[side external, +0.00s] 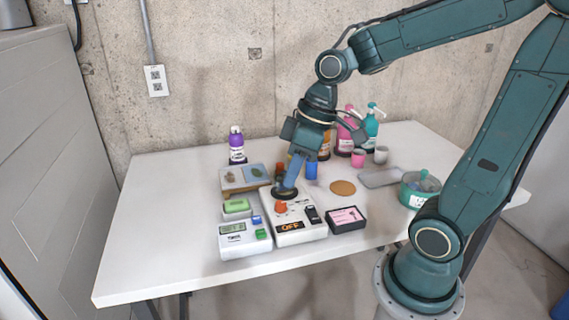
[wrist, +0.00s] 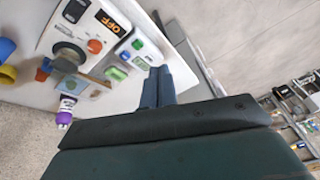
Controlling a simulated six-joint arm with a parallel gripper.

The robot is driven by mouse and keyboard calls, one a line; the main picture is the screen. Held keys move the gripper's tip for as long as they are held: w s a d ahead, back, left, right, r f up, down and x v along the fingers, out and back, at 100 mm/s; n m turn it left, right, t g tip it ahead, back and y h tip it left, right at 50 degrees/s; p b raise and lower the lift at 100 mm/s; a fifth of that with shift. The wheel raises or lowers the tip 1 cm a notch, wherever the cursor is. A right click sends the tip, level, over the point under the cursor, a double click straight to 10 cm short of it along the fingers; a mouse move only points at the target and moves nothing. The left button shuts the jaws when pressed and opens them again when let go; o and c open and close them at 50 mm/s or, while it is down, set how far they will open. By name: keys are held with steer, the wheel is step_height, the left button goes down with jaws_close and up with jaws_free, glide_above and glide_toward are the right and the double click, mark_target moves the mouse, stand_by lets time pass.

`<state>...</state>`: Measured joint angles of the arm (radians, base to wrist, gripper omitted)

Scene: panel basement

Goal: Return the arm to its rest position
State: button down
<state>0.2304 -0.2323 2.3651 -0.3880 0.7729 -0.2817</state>
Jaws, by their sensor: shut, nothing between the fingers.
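My gripper (side external: 288,188) is shut, with its two fingers together and nothing between them. In the side view it points down over the white panel box (side external: 311,231), its tips overlapping a round black disc on the box's far end. In the wrist view the closed fingertips (wrist: 158,72) show apart from the box (wrist: 109,43) and its black disc (wrist: 69,54), so I cannot confirm contact. The box has an orange knob (side external: 281,207), a black switch (side external: 312,214) and a display reading OFF (side external: 290,226). No rest position is marked in view.
The white table (side external: 150,235) is clear on its left. Around the box are a white meter (side external: 232,228), a black-and-pink box (side external: 346,219) and a purple bottle (side external: 236,144). Pump bottles (side external: 371,126) stand behind; a teal pot (side external: 418,195) sits by my arm. A concrete wall rises behind.

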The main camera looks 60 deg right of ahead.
steer(key=s+d+r+m+t+h, duration=0.1)
steer(key=s+r+m, duration=0.3)
steer(key=s, duration=0.5)
steer(key=shift+d+r+t+h, duration=0.3)
steer(key=shift+r+t+h, duration=0.15)
steer(key=shift+t+h, duration=0.4)
